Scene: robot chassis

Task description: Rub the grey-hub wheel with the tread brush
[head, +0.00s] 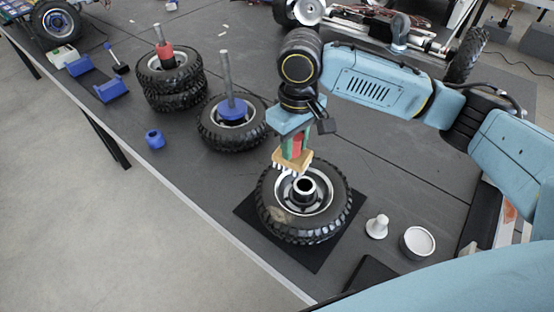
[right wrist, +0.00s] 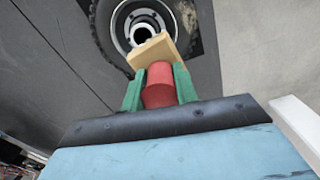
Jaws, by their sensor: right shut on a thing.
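The grey-hub wheel (head: 329,228) lies flat on a black mat, hub facing up. A tan-brown patch shows on its left side, by the rim. In the right wrist view the wheel (right wrist: 108,28) is partly hidden by the brush. My right gripper (head: 294,147) is shut on the red handle of the tread brush (head: 292,160). The brush has a wooden head with white bristles pointing down, over the wheel's upper left side. I cannot tell whether the bristles touch it. In the right wrist view the green fingers hold the handle of the brush (right wrist: 154,54). My left gripper is out of view.
The black mat (head: 316,257) lies near the table's front edge. A white knob-like piece (head: 377,227) and a round white-topped dish (head: 417,242) stand to its right. A wheel with a blue hub piece and post (head: 228,135) and stacked wheels (head: 172,90) stand left, near a blue ring (head: 154,138).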

